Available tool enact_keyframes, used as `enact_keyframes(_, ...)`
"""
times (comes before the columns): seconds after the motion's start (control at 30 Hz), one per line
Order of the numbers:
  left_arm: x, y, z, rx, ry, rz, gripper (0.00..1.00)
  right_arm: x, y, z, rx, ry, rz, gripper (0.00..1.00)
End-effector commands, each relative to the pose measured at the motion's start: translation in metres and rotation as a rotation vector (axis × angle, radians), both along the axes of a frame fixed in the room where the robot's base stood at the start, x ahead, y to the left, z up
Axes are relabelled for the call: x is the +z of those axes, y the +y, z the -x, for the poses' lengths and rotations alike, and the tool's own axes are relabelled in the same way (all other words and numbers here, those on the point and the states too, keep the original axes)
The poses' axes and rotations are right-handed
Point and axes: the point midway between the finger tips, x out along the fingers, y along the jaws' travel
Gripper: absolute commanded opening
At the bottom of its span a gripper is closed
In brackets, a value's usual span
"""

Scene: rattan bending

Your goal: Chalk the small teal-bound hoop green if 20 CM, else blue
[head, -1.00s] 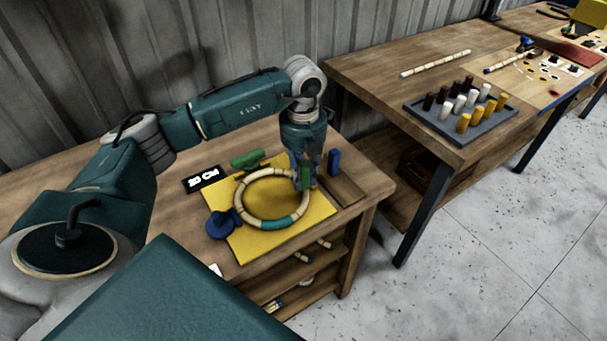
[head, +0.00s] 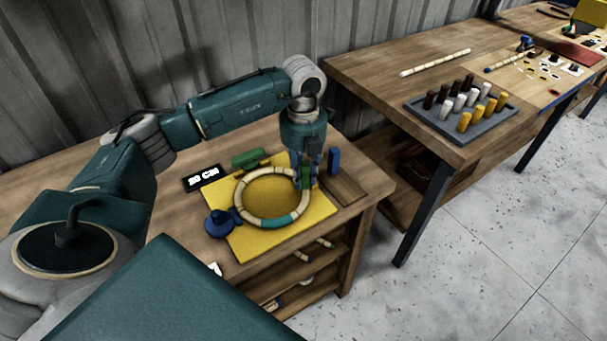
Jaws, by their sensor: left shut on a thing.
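The pale segmented hoop (head: 240,206) with a teal binding (head: 280,223) at its front lies on a yellow board (head: 262,251). A black sign (head: 203,178) behind it appears to read 20 CM; its digits are blurred now. My left gripper (head: 304,180) points down at the hoop's right rim, shut on a green chalk (head: 306,171). The fingers partly hide the chalk, and I cannot tell whether it touches the rim. A blue chalk (head: 334,161) stands upright just right of the gripper. My right gripper is not in view.
A dark blue clamp-like piece (head: 221,222) sits at the hoop's left edge. A green block (head: 248,158) lies behind the board. A grey tray (head: 486,121) of brown, white and yellow pegs stands on the second table (head: 395,95). Grey floor lies right.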

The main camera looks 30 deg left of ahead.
Motion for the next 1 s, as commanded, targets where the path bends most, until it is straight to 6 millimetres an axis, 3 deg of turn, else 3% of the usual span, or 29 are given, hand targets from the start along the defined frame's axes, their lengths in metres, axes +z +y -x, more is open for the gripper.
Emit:
enact_keyframes(0.37,0.001,0.0,0.001,-0.001,0.004,0.0,0.06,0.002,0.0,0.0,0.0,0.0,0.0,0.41)
enact_keyframes(1.0,0.053,0.0,0.0,0.0,0.0,-0.001,0.06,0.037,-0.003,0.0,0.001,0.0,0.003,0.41)
